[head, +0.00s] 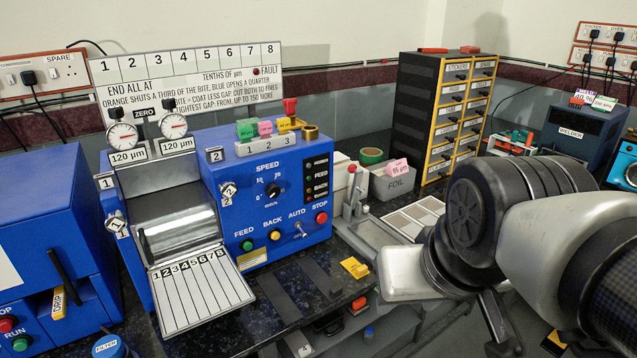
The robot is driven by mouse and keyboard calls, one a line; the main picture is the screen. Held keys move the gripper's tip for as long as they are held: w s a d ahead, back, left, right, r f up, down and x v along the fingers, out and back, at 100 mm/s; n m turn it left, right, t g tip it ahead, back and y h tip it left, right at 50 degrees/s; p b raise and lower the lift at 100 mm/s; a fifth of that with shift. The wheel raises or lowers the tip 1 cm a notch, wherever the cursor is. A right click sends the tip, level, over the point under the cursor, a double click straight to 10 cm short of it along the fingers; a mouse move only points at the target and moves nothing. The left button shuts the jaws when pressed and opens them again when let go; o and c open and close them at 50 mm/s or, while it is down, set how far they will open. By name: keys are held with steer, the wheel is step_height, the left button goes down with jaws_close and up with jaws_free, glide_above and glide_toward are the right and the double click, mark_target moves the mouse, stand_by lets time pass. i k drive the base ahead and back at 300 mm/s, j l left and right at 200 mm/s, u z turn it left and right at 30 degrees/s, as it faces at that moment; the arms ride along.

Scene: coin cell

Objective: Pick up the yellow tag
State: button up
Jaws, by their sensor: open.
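A small yellow tag (355,267) lies on the dark counter, to the right of the blue machine's front corner. Another yellow piece (285,124) sits by slot 3 of the numbered rack on top of the machine, beside a green tag (246,129) and a pink tag (265,128). I cannot read any writing on either yellow piece. My arm comes in from the right, and my gripper (497,325) shows only in part, low and dark below the wrist. It is open, well to the right of the yellow tag on the counter and apart from it.
The blue machine (285,212) with its numbered tray (200,293) fills the middle left. A small lever press (354,195) and a grey FOIL box (392,185) holding a pink tag stand behind the counter tag. A drawer cabinet (425,110) is at the back.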

mark_target(357, 269)
steer(key=i+l+u, duration=0.5)
steer(key=l+u, duration=0.25)
steer(key=l, duration=0.15)
steer(key=i+l+u, duration=0.25)
steer(key=l, duration=0.15)
steer(key=k+j, duration=0.05)
steer(key=k, duration=0.05)
